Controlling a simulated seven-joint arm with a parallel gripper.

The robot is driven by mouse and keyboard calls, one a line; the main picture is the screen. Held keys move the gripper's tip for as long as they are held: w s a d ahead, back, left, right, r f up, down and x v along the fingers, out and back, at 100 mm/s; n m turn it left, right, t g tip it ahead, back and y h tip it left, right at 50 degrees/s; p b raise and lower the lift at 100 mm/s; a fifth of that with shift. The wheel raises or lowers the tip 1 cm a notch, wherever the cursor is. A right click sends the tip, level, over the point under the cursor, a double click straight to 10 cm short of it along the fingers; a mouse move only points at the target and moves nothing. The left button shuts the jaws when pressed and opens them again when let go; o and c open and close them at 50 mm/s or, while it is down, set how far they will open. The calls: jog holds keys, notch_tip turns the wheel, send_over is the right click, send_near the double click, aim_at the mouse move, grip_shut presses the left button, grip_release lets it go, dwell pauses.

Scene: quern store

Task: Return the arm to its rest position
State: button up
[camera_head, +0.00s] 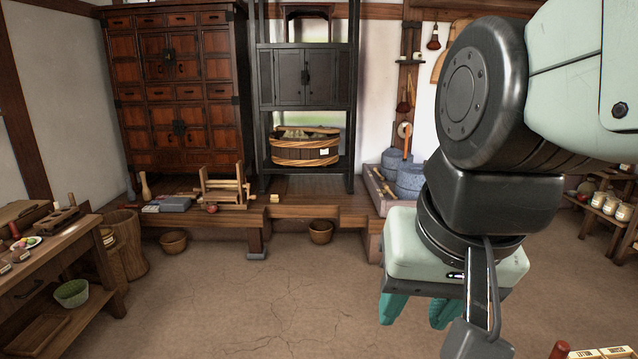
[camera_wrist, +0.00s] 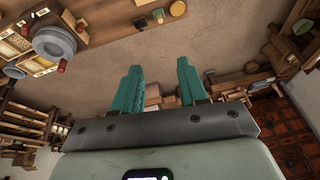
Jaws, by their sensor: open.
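My gripper (camera_head: 418,308) hangs at the right of the head view, with its teal fingers pointing down over the bare floor. In the wrist view the two teal fingers (camera_wrist: 159,85) stand apart with a clear gap and nothing between them. The gripper touches nothing that I can see. My arm fills the upper right of the head view and hides part of the room behind it.
A wooden platform (camera_head: 330,190) runs along the back, with a grey stone quern (camera_head: 410,180) on it. A workbench (camera_head: 60,260) stands at left and shelves with jars (camera_head: 608,204) at right. The middle floor (camera_head: 240,290) is clear.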

jog(key=shift+s+d+r+n+t+h, duration=0.3)
jog(key=shift+s+d+r+n+t, duration=0.3)
jog(key=shift+s+d+n+t, duration=0.15)
jog(key=shift+o, duration=0.4)
jog(key=shift+w, duration=0.15)
